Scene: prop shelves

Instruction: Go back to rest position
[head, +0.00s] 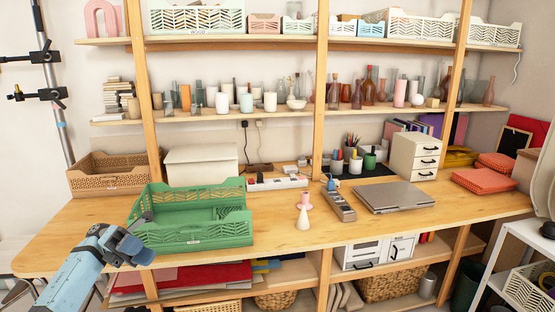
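My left arm comes in from the lower left in the head view. Its gripper (146,217) is at the front left corner of a green crate (200,232), low and close to its wall. The gripper is small and dark here, and I cannot tell whether its fingers are open or shut. I see nothing clearly held in it. The green crate stands on the wooden worktop (275,248) and looks empty. My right gripper is not in view.
A white cone-shaped vase (302,218) and a small pink item (306,198) stand right of the crate. Beyond are a power strip (277,183), a grey tool (338,206) and a closed laptop (394,196). Shelves with bottles rise behind. The worktop's front middle is clear.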

